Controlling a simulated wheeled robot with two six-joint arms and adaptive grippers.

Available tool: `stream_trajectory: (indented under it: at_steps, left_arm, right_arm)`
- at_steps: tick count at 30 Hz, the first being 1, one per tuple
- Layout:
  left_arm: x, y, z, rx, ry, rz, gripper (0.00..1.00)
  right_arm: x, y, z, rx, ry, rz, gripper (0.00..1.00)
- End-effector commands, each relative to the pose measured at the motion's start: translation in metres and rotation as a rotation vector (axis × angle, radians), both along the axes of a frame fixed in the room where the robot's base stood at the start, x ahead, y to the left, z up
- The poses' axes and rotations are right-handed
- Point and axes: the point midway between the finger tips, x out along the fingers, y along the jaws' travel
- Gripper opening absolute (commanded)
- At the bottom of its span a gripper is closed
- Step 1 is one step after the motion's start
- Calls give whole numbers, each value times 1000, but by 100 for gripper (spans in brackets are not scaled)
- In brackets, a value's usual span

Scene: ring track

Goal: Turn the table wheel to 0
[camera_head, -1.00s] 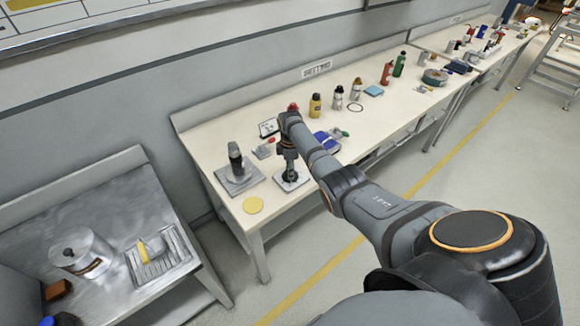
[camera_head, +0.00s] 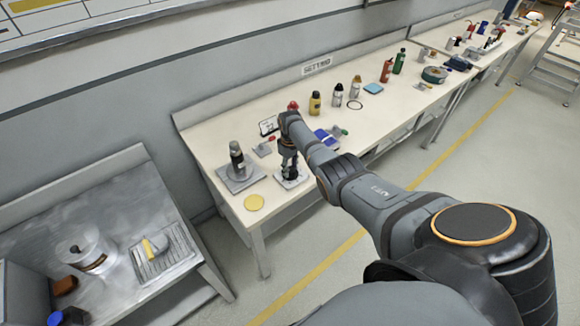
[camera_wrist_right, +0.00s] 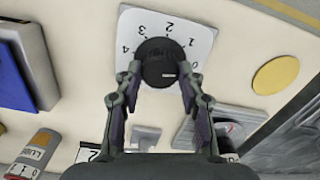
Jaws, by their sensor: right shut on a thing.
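The table wheel (camera_wrist_right: 157,58) is a dark round knob on a white dial plate (camera_wrist_right: 150,20) numbered 0 to 4. In the wrist view its small white mark points right, toward the 0 at the plate's right edge. My right gripper (camera_wrist_right: 158,76) is shut on the wheel, one finger at each side. In the head view my right gripper (camera_head: 289,168) points down over the dial plate (camera_head: 298,183) near the table's front edge and hides most of the wheel. My left gripper is not in view.
A grey plate with an upright dark-topped cylinder (camera_head: 237,158) stands left of the wheel, and a yellow disc (camera_head: 254,202) lies near the front corner. Bottles, including a yellow one (camera_head: 315,104), stand behind. A metal bench (camera_head: 120,205) is at left.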

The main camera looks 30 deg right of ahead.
Motion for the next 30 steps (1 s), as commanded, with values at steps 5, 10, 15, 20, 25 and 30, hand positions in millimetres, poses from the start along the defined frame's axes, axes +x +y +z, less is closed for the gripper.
stream_trajectory:
  at_steps: [5,10,15,20,25,30]
  left_arm:
    - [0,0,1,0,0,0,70]
    - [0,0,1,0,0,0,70]
    - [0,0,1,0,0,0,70]
    - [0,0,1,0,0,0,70]
    - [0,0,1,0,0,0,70]
    - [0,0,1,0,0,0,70]
  right_arm:
    - [0,0,0,0,1,-48,7]
    - [0,0,0,0,0,-69,7]
    - [0,0,0,0,0,-73,7]
    - [0,0,0,0,0,-72,7]
    - [0,0,0,0,0,-72,55]
    - [0,0,0,0,0,-71,62]
